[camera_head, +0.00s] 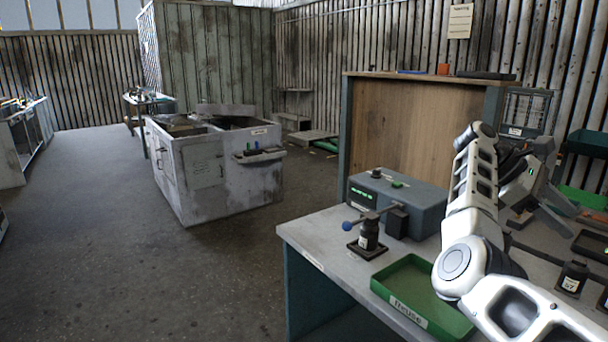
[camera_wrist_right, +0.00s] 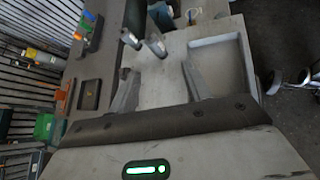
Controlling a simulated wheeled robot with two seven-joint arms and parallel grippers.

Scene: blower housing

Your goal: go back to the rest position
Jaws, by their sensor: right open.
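My right arm comes in from the lower right of the head view, bends up and over, and ends in my right gripper (camera_head: 548,208) above the right part of the bench. Its fingers are partly hidden by the arm and their tips are hard to make out. In the right wrist view the two fingers of the same gripper (camera_wrist_right: 160,86) stand apart, with nothing seen between them but the pale bench top. The gripper is open and empty. My left gripper is not in view.
A bench (camera_head: 318,237) carries a grey box with a green display (camera_head: 418,200), a black lever fixture with a blue knob (camera_head: 368,240), a green tray marked Reuse (camera_head: 400,300) and a black block (camera_head: 573,277). Open floor (camera_head: 130,275) lies left.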

